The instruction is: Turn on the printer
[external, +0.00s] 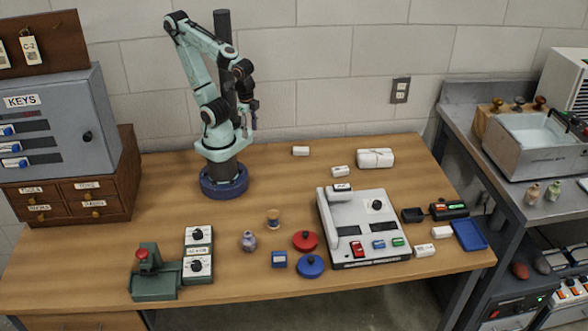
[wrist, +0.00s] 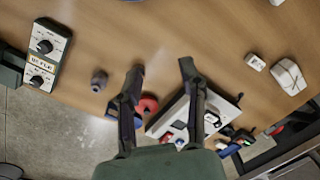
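The device that looks most like the printer (external: 344,222) is a light grey box at the right of the wooden table. Its top has a black knob (external: 376,205), a red rocker switch (external: 358,249), a blue button (external: 378,244) and a green button (external: 398,242). I cannot read its label or tell the switch position. In the wrist view the printer (wrist: 172,118) is partly hidden behind my right finger. My gripper (external: 249,120) is raised above the back of the table, left of the printer and well apart from it. Its fingers (wrist: 161,68) are spread and empty.
A green control box (external: 198,255) stands further left. A blue tray (external: 469,234) lies right.

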